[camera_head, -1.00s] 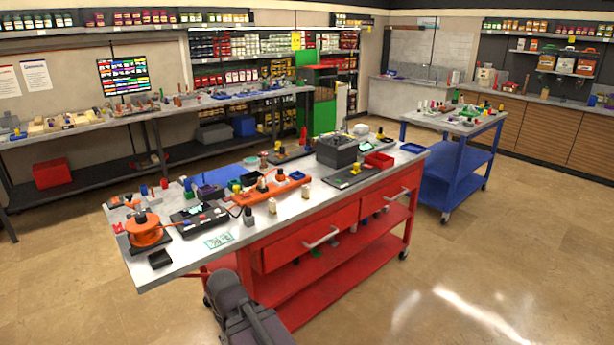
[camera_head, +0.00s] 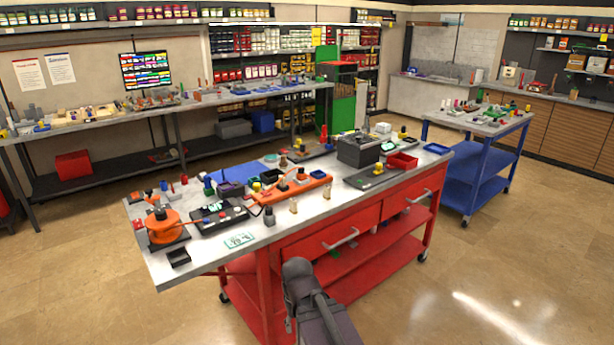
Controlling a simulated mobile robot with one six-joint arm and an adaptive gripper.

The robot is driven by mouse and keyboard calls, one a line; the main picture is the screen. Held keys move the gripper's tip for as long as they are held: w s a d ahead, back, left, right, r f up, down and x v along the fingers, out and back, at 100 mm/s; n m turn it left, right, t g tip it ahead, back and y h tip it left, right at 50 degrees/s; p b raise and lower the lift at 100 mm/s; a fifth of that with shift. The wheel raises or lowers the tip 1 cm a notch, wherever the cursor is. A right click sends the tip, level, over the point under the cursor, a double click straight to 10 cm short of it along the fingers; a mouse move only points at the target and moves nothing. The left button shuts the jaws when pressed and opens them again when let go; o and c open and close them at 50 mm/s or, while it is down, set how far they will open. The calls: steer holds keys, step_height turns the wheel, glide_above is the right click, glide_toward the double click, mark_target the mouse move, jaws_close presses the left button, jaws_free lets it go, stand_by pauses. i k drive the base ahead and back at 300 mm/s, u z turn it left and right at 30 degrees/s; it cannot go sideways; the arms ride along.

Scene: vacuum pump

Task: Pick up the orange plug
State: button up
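On the grey top of the red workbench (camera_head: 230,262), an orange round, spool-like piece (camera_head: 163,228) stands on a dark base at the left end. A long orange block (camera_head: 292,189) with several small pieces standing on it lies near the middle. Small orange and dark upright pieces stand around it. I cannot tell which of these is the orange plug; they are too small to make out. A dark link of my arm shows at the bottom, in front of the bench. My gripper cannot be made out.
A black box with buttons (camera_head: 220,216), a dark grey box (camera_head: 358,152) and a red tray (camera_head: 402,162) crowd the benchtop. A blue cart (camera_head: 472,175) stands at the right, a long bench behind. The floor (camera_head: 440,300) at right is clear.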

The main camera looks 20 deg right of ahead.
mark_target(301, 175)
steer(key=u, duration=0.05)
steer(key=i, duration=1)
steer(key=z, duration=0.05)
